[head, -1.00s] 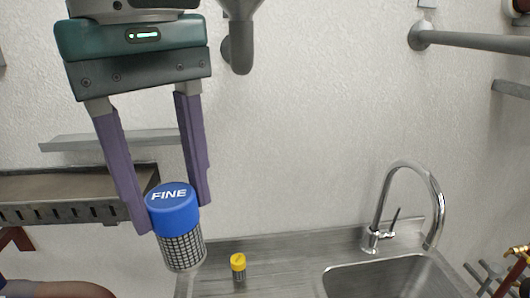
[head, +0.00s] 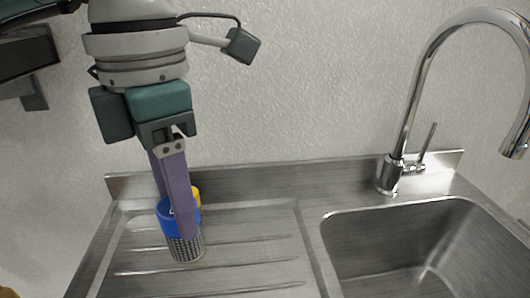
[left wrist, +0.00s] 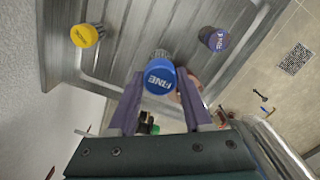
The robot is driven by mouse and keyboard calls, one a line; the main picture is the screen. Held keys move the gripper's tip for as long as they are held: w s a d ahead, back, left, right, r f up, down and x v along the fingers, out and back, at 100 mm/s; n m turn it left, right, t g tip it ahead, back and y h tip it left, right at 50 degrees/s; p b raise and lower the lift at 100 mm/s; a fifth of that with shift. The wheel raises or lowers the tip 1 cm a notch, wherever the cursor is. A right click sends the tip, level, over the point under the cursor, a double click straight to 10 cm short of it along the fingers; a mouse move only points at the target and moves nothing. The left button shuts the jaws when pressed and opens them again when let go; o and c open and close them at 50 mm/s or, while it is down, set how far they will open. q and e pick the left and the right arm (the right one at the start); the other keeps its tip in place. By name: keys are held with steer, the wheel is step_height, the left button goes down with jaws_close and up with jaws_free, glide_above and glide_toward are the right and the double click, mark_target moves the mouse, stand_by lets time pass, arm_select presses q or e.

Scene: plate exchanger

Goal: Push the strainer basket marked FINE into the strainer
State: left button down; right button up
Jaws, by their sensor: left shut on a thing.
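The blue-capped strainer basket (head: 166,218) has a metal mesh body and is upright at the drainboard. Its FINE marking reads in the left wrist view (left wrist: 160,77). My left gripper (head: 177,222) is shut on its cap, a finger on each side; the near finger hides part of the cap. I cannot tell whether the mesh touches the drainboard. A yellow-capped basket (head: 197,196) is partly hidden behind it and also shows in the left wrist view (left wrist: 84,36). A purple-capped basket (left wrist: 215,39) stands to the right there; its marking is small. I cannot make out the strainer. My right gripper is not in view.
The ribbed steel drainboard (head: 245,245) is clear to the right of the basket. The sink basin (head: 400,250) lies further right, with a tall chrome faucet (head: 405,140) behind it. A white wall (head: 300,90) closes off the back.

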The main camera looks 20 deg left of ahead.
arm_select(q)
steer(key=shift+w+f, duration=0.2)
steer(key=shift+w, duration=0.15)
steer(key=shift+f, duration=0.15)
steer(key=shift+s+f+b, duration=0.1)
steer(key=shift+f+b, duration=0.45)
step_height(320, 180, down, 8)
steer(key=b, duration=0.6)
steer(key=shift+f, duration=0.1)
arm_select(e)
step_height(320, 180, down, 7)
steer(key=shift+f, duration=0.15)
arm_select(q)
steer(key=shift+c, duration=1.2)
jaws_free()
